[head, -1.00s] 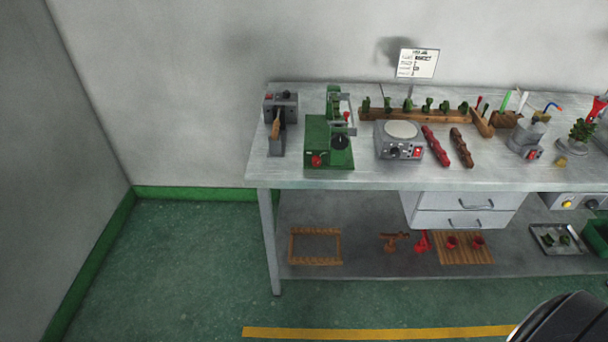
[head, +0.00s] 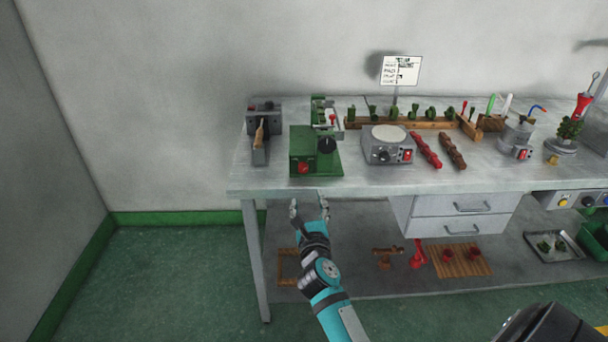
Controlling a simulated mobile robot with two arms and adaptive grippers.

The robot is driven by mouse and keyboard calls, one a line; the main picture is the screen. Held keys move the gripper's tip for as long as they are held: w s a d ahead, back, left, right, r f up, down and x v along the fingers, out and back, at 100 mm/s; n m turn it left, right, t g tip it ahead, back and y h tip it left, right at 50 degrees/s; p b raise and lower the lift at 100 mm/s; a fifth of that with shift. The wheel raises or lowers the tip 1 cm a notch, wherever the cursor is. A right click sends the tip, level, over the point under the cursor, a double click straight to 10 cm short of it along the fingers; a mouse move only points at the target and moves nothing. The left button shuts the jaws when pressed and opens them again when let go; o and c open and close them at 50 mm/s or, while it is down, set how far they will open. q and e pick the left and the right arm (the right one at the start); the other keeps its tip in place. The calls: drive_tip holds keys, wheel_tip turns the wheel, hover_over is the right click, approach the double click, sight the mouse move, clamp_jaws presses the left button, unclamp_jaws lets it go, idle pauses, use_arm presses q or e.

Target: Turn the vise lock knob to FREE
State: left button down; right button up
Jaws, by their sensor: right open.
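A green vise-like machine (head: 303,146) stands on the bench near its left end. It has a black round knob (head: 327,146) on its right part and a red knob (head: 303,168) low on its front. I cannot tell which of these is the lock knob, and no FREE marking is readable. My right gripper (head: 309,206) is open and empty, its fingers pointing up toward the bench's front edge, below and in front of the green machine. It touches neither knob. My left gripper is out of view.
The metal bench (head: 375,183) has its front edge between my gripper and the machine. A grey device with a wooden handle (head: 259,134) stands left of the machine, and a grey round-topped unit (head: 388,144) stands right. Drawers (head: 453,217) hang under the bench at right.

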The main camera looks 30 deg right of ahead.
sight(304, 170)
drive_tip(key=b+x, duration=0.1)
drive_tip(key=x, duration=1.2)
drive_tip(key=shift+w+d+f, duration=0.1)
drive_tip(key=shift+w, duration=0.1)
drive_tip(key=shift+c, duration=0.2)
clamp_jaws()
